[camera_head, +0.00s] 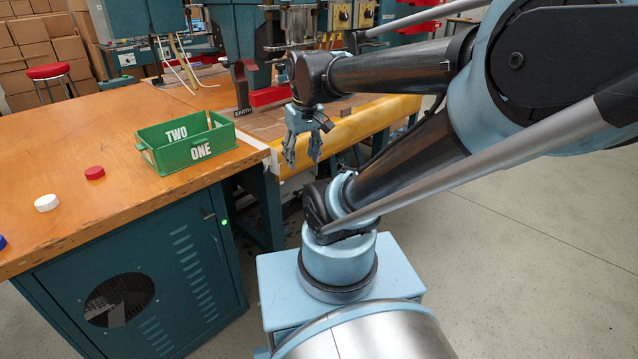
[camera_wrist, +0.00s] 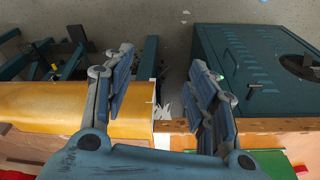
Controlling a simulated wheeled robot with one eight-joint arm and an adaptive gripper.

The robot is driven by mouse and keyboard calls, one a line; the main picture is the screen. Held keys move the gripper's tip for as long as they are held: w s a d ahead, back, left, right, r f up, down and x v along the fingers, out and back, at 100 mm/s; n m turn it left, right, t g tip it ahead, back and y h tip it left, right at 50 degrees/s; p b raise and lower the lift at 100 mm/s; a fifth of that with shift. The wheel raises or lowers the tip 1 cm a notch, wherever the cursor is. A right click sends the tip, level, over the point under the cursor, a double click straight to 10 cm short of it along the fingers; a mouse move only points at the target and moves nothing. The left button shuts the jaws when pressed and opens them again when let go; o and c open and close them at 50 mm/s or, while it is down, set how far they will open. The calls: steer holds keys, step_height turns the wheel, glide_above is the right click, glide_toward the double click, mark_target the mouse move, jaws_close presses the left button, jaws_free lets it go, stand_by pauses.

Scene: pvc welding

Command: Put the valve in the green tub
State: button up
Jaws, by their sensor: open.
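The green tub (camera_head: 172,158), marked TWO and ONE, stands upright on the wooden bench near its right end. A green surface, likely the tub, shows at the bottom right of the wrist view (camera_wrist: 272,162). I cannot pick out a valve with certainty in either view. My gripper (camera_head: 302,150) is open and empty, pointing down to the right of the tub, by the yellow rounded bench edge. In the wrist view its two fingers (camera_wrist: 160,85) stand apart with nothing between them.
A red cap (camera_head: 95,173), a white cap (camera_head: 46,202) and a partly cut-off blue cap (camera_head: 2,242) lie on the wooden bench (camera_head: 60,140). Teal machines (camera_head: 235,40) stand behind. A teal cabinet (camera_head: 180,270) is under the bench. The floor at right is clear.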

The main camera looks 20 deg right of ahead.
steer(key=s+d+f+m, duration=0.3)
steer(key=s+f, duration=0.2)
steer(key=f, duration=0.1)
steer(key=shift+s+d+f, duration=0.2)
steer(key=shift+s+d, duration=0.1)
steer(key=shift+s, duration=0.05)
steer(key=shift+w+f, duration=0.2)
steer(key=shift+w, duration=0.3)
stand_by(2.5)
